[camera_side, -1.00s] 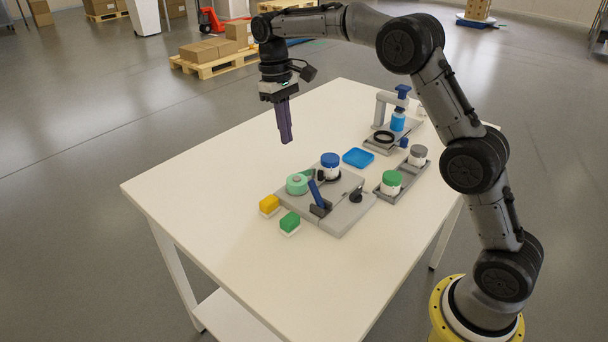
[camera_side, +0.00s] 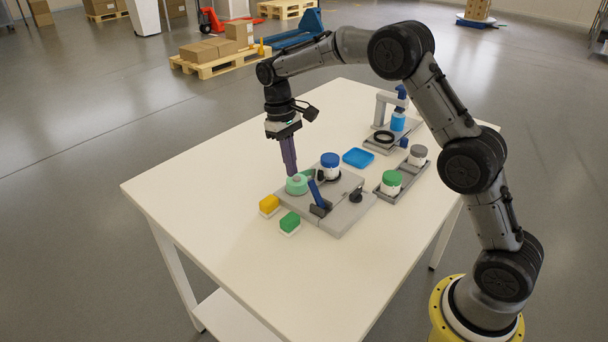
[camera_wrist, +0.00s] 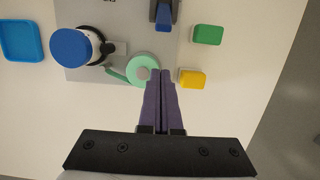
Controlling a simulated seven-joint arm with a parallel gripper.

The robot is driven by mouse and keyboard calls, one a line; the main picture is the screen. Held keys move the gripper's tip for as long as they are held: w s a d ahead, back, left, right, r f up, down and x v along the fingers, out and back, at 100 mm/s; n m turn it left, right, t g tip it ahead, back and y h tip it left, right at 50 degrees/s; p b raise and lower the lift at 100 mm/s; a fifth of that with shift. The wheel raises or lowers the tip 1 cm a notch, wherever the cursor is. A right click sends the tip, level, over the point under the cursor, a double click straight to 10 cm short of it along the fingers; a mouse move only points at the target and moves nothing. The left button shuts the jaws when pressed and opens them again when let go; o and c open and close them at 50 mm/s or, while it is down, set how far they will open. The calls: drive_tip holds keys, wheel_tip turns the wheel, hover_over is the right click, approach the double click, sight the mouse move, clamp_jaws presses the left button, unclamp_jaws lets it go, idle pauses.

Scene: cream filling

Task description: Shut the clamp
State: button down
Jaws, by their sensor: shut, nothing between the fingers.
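The clamp stands on a grey base plate (camera_side: 345,216). Its blue lever (camera_side: 317,194) is raised and tilted, and the lever also shows at the top of the wrist view (camera_wrist: 164,16). A mint-green round part (camera_side: 297,184) lies at the plate's left corner, seen also in the wrist view (camera_wrist: 143,69). A jar with a blue lid (camera_side: 330,162) stands on the plate. My gripper (camera_side: 293,173) is shut and empty, pointing down just behind the mint-green part. In the wrist view its purple fingertips (camera_wrist: 160,73) overlap that part's edge; I cannot tell whether they touch.
A yellow block (camera_side: 269,204) and a green block (camera_side: 290,222) lie beside the plate. A blue tray (camera_side: 358,157), a holder with green-lidded (camera_side: 391,178) and grey-lidded (camera_side: 418,152) jars, and a dispenser stand (camera_side: 384,103) are to the right. The table's front is clear.

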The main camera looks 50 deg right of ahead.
sight(300, 199)
drive_tip(key=f, duration=0.3)
drive_tip(key=shift+s+f, duration=0.25)
drive_tip(key=shift+s, duration=0.15)
drive_tip(key=shift+s+r, duration=0.75)
drive_tip(key=shift+s, duration=0.25)
drive_tip(key=shift+s+r, duration=0.4)
drive_tip(key=shift+s, duration=0.25)
drive_tip(key=shift+s+r, duration=0.1)
